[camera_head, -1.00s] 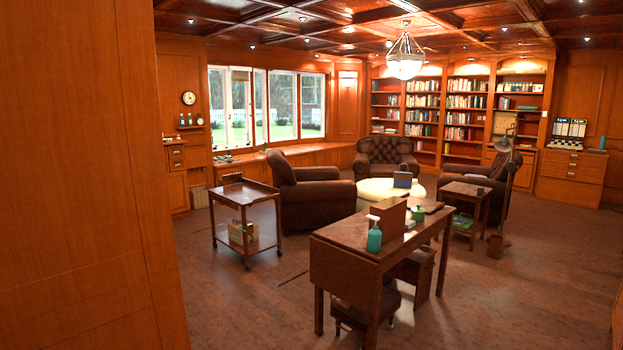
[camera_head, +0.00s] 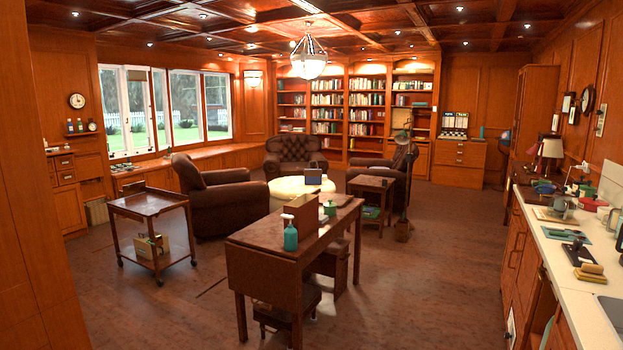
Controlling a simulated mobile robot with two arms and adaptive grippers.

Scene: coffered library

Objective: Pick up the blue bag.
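A small blue item (camera_head: 313,177), which looks like the blue bag, stands upright on the round cream ottoman (camera_head: 288,188) in the middle of the room. It is small and far off, so its details are hard to tell. The desk and the things on it are in front of it, nearer to me. Neither of my grippers shows in the head view.
A wooden desk (camera_head: 255,235) with a teal bottle (camera_head: 290,234) stands in front of the ottoman. A trolley (camera_head: 148,206) and leather armchair (camera_head: 215,200) are left, a side table (camera_head: 371,188) right. A counter (camera_head: 560,258) runs along the right wall. Floor between desk and counter is clear.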

